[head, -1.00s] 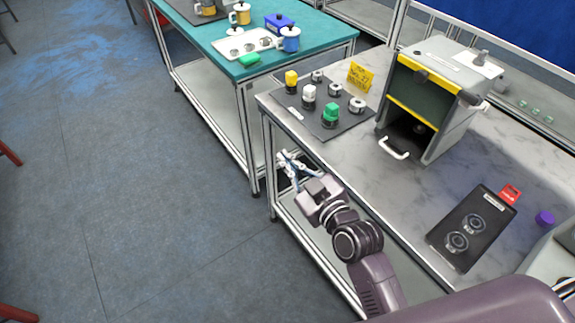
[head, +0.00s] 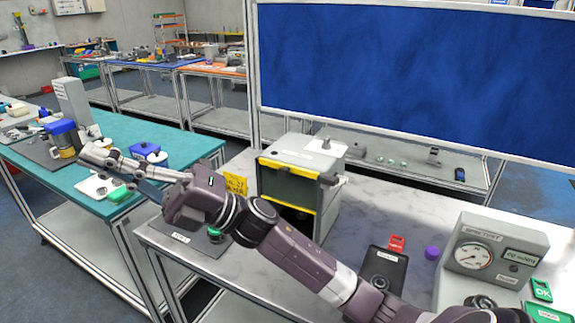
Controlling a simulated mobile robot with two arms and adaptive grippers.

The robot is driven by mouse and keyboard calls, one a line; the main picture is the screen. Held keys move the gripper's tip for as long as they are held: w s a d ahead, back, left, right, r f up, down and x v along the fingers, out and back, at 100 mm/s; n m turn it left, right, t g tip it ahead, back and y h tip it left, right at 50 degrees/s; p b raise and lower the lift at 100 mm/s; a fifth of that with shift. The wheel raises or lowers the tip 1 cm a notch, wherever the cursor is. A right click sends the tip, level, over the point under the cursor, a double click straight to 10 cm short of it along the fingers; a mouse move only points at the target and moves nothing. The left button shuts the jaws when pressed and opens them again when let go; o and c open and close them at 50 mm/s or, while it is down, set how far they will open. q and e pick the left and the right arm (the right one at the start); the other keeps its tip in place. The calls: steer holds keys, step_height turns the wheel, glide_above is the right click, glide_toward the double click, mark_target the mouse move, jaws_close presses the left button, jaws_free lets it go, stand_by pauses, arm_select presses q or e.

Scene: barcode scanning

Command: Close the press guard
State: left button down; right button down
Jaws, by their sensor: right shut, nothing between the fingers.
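The press (head: 325,165), a grey box with a dark green front panel, stands on the grey marbled table. Its guard (head: 285,187) is the dark panel with yellow edges. It covers the upper part of the front, and a dark opening (head: 290,214) shows below the lower yellow edge. My right gripper (head: 92,152) is shut and empty, left of the press over the teal table. My left gripper is not in view.
A yellow sign (head: 236,184) stands left of the press. A black tray (head: 384,268), red tag (head: 396,243), purple cap (head: 432,253) and gauge box (head: 490,250) are to the right. The teal table (head: 190,145) holds mugs and boxes. A blue board (head: 410,80) stands behind.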

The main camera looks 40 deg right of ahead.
steer(key=s+a+n+g, duration=0.2)
steer(key=s+n+g, duration=0.1)
steer(key=n+g, duration=0.35)
steer(key=m+t+h, duration=0.3)
steer(key=m+h, duration=0.2)
steer(key=h, duration=1.9)
glide_toward(285, 171)
steer(key=p+x, duration=0.2)
steer(key=x, duration=0.5)
steer(key=shift+f, duration=0.1)
